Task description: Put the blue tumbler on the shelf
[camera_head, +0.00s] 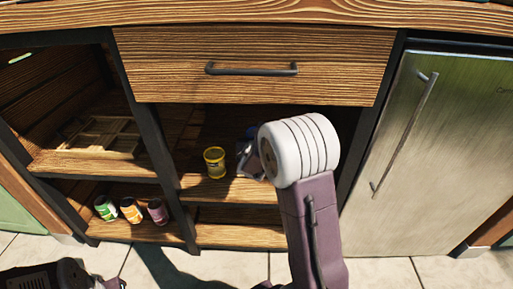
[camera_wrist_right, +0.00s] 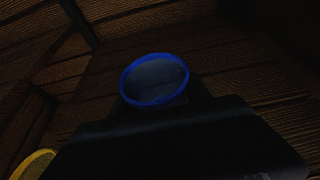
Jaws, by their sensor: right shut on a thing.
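The blue tumbler shows in the right wrist view as a blue round rim (camera_wrist_right: 155,103) around a dark grey inside. My right gripper (camera_wrist_right: 155,108) is shut on it; the dark gripper body hides its lower part. In the head view my right arm reaches into the open bay under the drawer, and its white wrist hides most of the gripper and tumbler. The wooden shelf (camera_head: 196,189) is the floor of that bay. I cannot tell whether the tumbler touches it.
A yellow cup (camera_head: 214,163) stands on the shelf just left of my right gripper; its rim (camera_wrist_right: 34,165) shows in the wrist view. A drawer (camera_head: 250,45) is above. A steel fridge (camera_head: 430,150) stands right.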

